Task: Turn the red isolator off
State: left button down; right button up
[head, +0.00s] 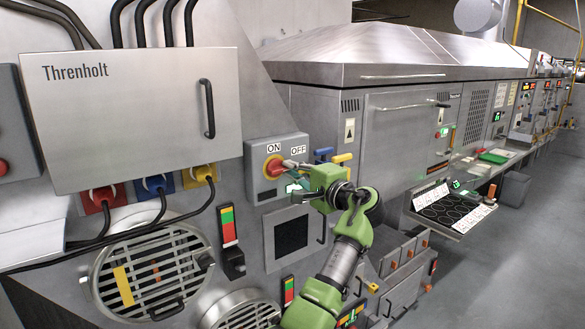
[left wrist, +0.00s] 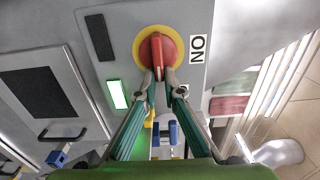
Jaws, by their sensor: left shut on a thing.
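The red isolator (head: 272,166) is a red handle on a yellow round plate, on a grey box with ON above it and OFF to its upper right. It also shows in the left wrist view (left wrist: 157,45), where its handle points down the picture, towards my gripper, and ON lies to its right. My left gripper (head: 290,164) reaches the box from the right. In the left wrist view its fingertips (left wrist: 159,80) are closed on the handle's end. OFF is largely hidden by a finger there. My right gripper is not in view.
A lit green-white indicator (left wrist: 118,93) sits beside the isolator. Blue and yellow handles (head: 342,158) stick out just right of my gripper. A Threnholt cabinet (head: 135,125) with cables is at the left. Open floor (head: 530,220) lies at the right.

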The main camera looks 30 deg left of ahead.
pick_arm(q)
jog(key=shift+a+r, duration=0.1)
jog(key=shift+r, duration=0.1)
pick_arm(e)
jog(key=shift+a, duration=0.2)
pick_arm(q)
jog(key=c, duration=2.2)
grip_release()
jog(key=shift+o, duration=0.2)
jog(key=shift+a+f, duration=0.15)
jog(key=shift+a, duration=0.05)
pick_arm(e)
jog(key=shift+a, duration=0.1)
pick_arm(q)
jog(key=v, duration=1.2)
jog(key=shift+f, duration=0.2)
